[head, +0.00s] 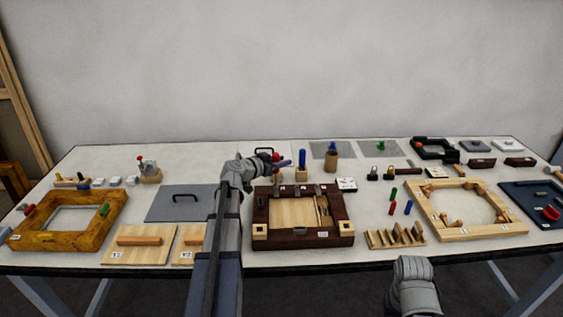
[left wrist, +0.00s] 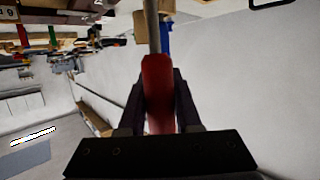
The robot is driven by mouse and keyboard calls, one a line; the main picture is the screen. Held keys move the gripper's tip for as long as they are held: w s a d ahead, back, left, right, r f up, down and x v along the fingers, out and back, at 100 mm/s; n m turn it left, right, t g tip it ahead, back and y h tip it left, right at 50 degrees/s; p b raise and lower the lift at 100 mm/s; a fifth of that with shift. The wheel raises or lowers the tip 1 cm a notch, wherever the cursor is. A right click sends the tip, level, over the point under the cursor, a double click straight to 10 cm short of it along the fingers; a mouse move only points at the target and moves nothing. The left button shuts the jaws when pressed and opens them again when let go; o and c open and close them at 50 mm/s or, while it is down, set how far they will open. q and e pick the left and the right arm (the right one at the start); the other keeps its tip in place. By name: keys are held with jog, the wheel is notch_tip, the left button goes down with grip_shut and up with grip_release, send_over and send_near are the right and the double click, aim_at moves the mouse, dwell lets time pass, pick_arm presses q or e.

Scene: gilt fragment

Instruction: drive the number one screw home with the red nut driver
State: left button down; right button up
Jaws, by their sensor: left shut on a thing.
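My left gripper (head: 275,159) is over the back of the table, behind the dark wooden frame (head: 262,240). It is shut on the red handle of the nut driver (left wrist: 158,95), with one dark finger on each side. A metal shaft runs from the handle away from the palm in the left wrist view. In the head view only a little red shows at the fingertips. My right arm's grey end (head: 414,288) is at the bottom edge, in front of the table; its fingers cannot be made out. I cannot make out the number one screw.
Wooden blocks holding tools (head: 331,154) stand just right of my left gripper. A yellow-brown frame (head: 30,242) lies at the left and a pale frame (head: 480,232) at the right. A grey plate with a handle (head: 170,207) lies left of my arm. Small loose pieces stand around.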

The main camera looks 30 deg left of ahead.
jog(key=shift+f, duration=0.15)
dwell(0.5)
notch_tip(320, 180, up, 5)
jog(key=p, duration=0.4)
jog(key=shift+p, duration=0.4)
